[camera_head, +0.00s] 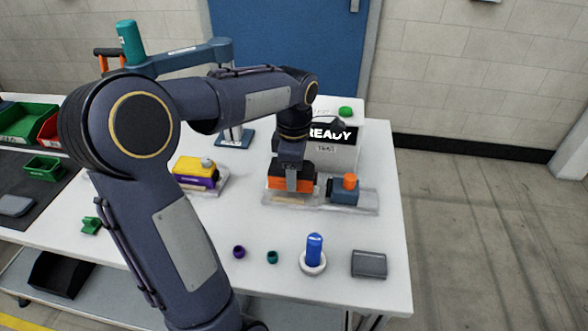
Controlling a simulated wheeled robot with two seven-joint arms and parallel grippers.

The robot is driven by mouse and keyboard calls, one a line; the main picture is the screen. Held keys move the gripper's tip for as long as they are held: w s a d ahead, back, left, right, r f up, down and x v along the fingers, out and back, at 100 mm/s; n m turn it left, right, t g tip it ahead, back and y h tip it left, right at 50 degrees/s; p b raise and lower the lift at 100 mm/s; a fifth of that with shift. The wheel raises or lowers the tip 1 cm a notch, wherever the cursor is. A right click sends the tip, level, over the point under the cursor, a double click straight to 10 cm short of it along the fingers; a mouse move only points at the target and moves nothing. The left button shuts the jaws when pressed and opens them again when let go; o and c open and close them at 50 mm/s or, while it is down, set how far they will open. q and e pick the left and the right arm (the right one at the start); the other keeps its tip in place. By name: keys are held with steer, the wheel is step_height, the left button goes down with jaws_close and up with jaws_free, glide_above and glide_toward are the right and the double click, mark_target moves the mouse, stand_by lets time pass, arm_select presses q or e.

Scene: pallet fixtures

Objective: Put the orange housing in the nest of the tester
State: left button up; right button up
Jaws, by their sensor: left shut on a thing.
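My left gripper (292,186) reaches down in front of the tester and is shut on the orange housing (277,181). The housing is an orange and dark block, partly covered by the gripper fingers. The tester (343,157) is a pale box with a dark display reading READY. The housing is at the left part of the tester's pale base plate (366,205), where the nest appears to be. The nest is mostly hidden, and I cannot tell whether the housing is seated or just above it. My right gripper is not in view.
A dark blue block with an orange knob (350,182) stands right of the housing. A yellow and purple part (194,170) sits on a fixture to the left. A blue peg (314,248), small rings and a grey box (369,264) stand in front. The table's right edge is clear.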

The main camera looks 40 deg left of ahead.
arm_select(q)
steer(key=shift+f+b, duration=0.45)
steer(key=shift+f, duration=0.2)
steer(key=shift+p, duration=0.3)
stand_by(1.3)
steer(key=shift+f+b, duration=0.4)
steer(key=shift+f, duration=0.2)
stand_by(0.3)
steer(key=o, duration=1.1)
steer(key=shift+r+p, duration=0.4)
steer(key=shift+r, duration=3.5)
